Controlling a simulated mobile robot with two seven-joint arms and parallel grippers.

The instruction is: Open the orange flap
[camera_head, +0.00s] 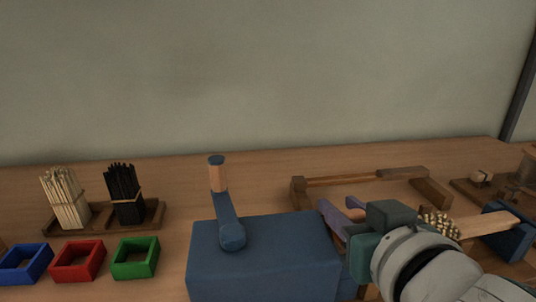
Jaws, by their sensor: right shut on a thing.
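My right gripper (343,214) comes in from the lower right, at the right side of the box. Its purple fingers point up and left. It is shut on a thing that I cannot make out. I cannot clearly see an orange flap; the right side of the box is largely hidden behind my gripper and wrist. My left gripper is not in view.
Pale (66,199) and black bristle bundles (123,194) stand on a wooden holder at the left. Blue (25,264), red (77,260) and green trays (135,258) lie before them. A wooden frame (297,190) lies behind my gripper. A bristled wooden brush (487,224) lies at the right.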

